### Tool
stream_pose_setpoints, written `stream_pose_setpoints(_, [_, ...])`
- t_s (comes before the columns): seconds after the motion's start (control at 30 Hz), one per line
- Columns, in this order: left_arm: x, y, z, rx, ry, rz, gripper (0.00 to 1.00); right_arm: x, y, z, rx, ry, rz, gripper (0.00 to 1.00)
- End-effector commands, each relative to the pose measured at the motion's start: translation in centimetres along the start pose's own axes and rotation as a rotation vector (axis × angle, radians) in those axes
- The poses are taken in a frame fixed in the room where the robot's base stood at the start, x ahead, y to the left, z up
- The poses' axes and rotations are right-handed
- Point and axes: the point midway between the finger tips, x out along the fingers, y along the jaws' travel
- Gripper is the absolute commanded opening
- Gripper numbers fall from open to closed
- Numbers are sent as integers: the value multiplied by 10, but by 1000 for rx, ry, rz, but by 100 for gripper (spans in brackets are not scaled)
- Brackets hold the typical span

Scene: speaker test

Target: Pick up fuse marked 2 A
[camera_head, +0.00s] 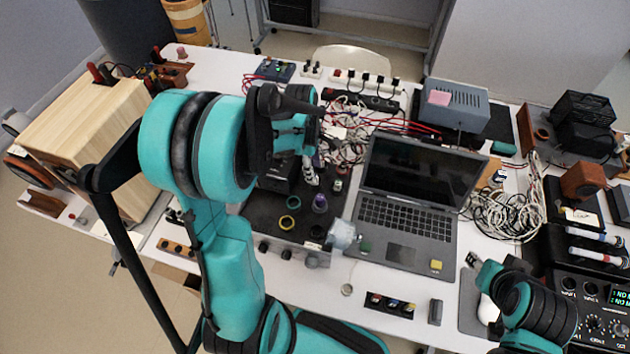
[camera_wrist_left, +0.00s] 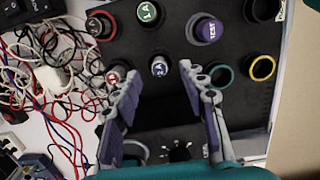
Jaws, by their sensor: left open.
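A black panel (camera_wrist_left: 165,112) holds several round fuse caps. A purple-topped cap (camera_wrist_left: 208,30) reads TEST. A green-topped cap (camera_wrist_left: 150,13), a dark cap with white lettering (camera_wrist_left: 158,66) and a cap with a reddish top (camera_wrist_left: 115,74) stand nearby; I cannot read a clear 2 A on any. My left gripper (camera_wrist_left: 160,72) is open and empty, pointing at the panel, with the dark lettered cap between its fingertips in the picture; contact cannot be told. In the head view the left gripper (camera_head: 311,176) hangs over the panel (camera_head: 265,218). My right gripper (camera_head: 474,264) shows only partly, at lower right.
Empty green (camera_wrist_left: 222,75) and yellow (camera_wrist_left: 262,67) rings sit on the panel. Loose red and white cables (camera_wrist_left: 62,85) lie beside it. An open laptop (camera_head: 412,195) stands right of the panel. A wooden box (camera_head: 85,120) is at left.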

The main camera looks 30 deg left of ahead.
Motion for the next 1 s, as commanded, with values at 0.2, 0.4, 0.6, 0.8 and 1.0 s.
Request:
stream_pose_setpoints(0.2, [32,1,-2,1,0,1,42,11,0,8,0,0,0,40])
stream_pose_setpoints(0.4, [32,1,-2,1,0,1,42,10,0,7,0,0,0,40])
stream_pose_setpoints(0.6, [32,1,-2,1,0,1,0,10,0,7,0,0,0,40])
stream_pose_setpoints(0.8, [32,1,-2,1,0,1,0,10,0,7,0,0,0,40])
stream_pose_setpoints(1.0, [28,1,-1,1,0,1,0,9,0,6,0,0,0,40])
